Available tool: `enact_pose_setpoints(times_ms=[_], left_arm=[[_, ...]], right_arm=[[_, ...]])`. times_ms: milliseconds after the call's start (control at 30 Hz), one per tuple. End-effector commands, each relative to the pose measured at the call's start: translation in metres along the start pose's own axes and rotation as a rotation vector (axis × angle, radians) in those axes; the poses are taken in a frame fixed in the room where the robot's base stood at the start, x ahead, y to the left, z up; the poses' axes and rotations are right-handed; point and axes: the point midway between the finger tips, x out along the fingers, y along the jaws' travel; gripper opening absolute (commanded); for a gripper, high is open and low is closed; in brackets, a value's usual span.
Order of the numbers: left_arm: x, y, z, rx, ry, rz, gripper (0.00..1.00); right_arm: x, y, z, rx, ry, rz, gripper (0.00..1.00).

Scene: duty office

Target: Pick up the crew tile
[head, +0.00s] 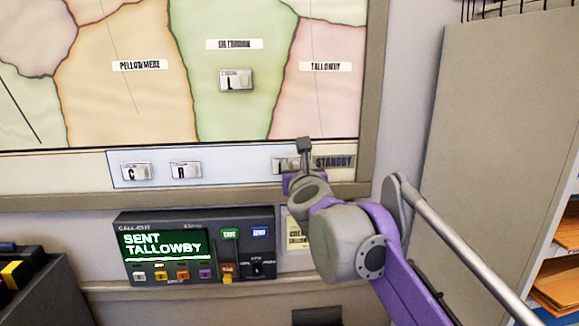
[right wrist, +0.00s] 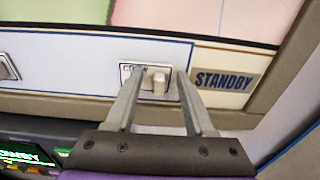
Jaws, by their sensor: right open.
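A small pale tile with a raised knob (right wrist: 157,82) sits on the white strip under the map, left of the STANDBY label (right wrist: 226,80). Its lettering is partly hidden. It also shows in the head view (head: 284,163), partly covered by my right gripper (head: 304,152). In the right wrist view my right gripper (right wrist: 162,74) is open, with one finger on each side of the knob. I cannot tell whether the fingers touch it. Two similar tiles, C (head: 136,171) and R (head: 186,170), sit farther left on the strip. Another, L (head: 236,80), is on the green map area.
A call-out panel (head: 197,250) reading SENT TALLOWBY juts out below the strip. A grey cabinet side (head: 470,130) and shelves with orange folders (head: 562,284) stand at right. A dark box (head: 45,295) is at lower left.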

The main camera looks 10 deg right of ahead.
Motion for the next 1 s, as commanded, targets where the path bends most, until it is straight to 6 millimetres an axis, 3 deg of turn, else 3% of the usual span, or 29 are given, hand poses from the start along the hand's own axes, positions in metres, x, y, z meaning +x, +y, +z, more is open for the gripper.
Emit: enact_pose_setpoints(times_ms=[33, 333, 1000], left_arm=[[0.0000, 0.0000, 0.0001, 0.000, 0.000, 0.000, 0.00], [0.0000, 0.0000, 0.0001, 0.000, 0.000, 0.000, 0.00], [0.0000, 0.0000, 0.0000, 0.000, 0.000, 0.000, 0.00]], right_arm=[[-0.0001, 0.0001, -0.0001, 0.000, 0.000, 0.000, 0.54], [-0.0004, 0.0002, -0.0001, 0.000, 0.000, 0.000, 0.00], [-0.0005, 0.0002, 0.0000, 0.000, 0.000, 0.000, 0.00]])
